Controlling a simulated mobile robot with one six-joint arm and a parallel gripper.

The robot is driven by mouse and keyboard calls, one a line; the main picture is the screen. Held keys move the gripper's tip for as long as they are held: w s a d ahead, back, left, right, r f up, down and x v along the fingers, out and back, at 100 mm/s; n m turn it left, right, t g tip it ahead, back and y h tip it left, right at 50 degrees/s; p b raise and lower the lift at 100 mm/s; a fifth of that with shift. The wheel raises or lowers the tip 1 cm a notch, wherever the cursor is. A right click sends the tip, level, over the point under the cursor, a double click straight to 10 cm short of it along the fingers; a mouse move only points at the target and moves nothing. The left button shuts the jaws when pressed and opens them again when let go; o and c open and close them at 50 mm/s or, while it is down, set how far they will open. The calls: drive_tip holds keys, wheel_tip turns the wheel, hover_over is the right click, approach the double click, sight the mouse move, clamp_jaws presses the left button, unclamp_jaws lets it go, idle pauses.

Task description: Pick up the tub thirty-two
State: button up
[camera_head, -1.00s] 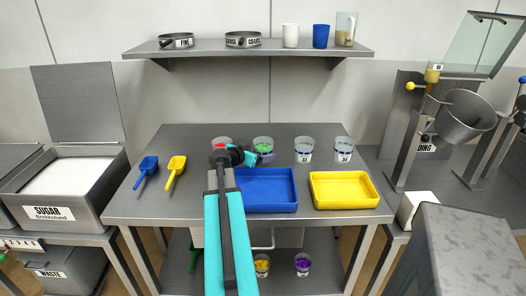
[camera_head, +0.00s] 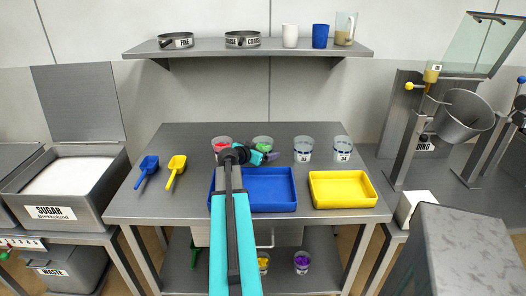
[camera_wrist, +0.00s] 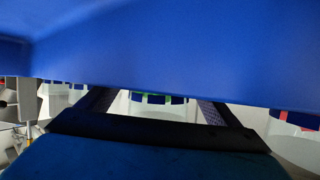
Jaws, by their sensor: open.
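Two clear tubs with dark blue bands and white number labels, a left one (camera_head: 303,149) and a right one (camera_head: 343,149), stand at the back right of the table. Their numbers are too small to read surely, so I cannot tell which is thirty-two. A tub with red contents (camera_head: 222,143) and one with green contents (camera_head: 262,141) stand to their left. My gripper (camera_head: 275,154) is open and empty, behind the blue tray and left of the banded tubs. In the wrist view its fingers (camera_wrist: 155,108) spread apart, with the green tub (camera_wrist: 150,98) beyond, partly hidden by the tray.
Blue (camera_head: 148,167) and yellow (camera_head: 176,165) scoops lie on the left. A shelf (camera_head: 250,51) hangs above. The table's back left is clear.

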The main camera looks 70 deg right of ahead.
sight(260, 144)
drive_tip(key=c, duration=1.3)
drive_tip(key=shift+r, duration=0.2)
drive_tip(key=shift+r+b, duration=0.5)
drive_tip(key=shift+r, duration=0.85)
drive_tip(key=shift+s+a+r, duration=0.1)
drive_tip(key=shift+a+r, duration=0.1)
drive_tip(key=shift+r, duration=0.05)
drive_tip(key=a+b, duration=0.1)
drive_tip(key=a, duration=0.6)
drive_tip(key=a+r+b, duration=0.1)
drive_tip(key=a, duration=0.2)
drive_tip(key=shift+s+a+b, duration=0.25)
drive_tip(key=shift+b, duration=0.05)
drive_tip(key=shift+f+b, duration=0.15)
drive_tip(key=shift+b, duration=0.7)
drive_tip(key=shift+a+b, duration=0.1)
drive_tip(key=shift+b, duration=0.3)
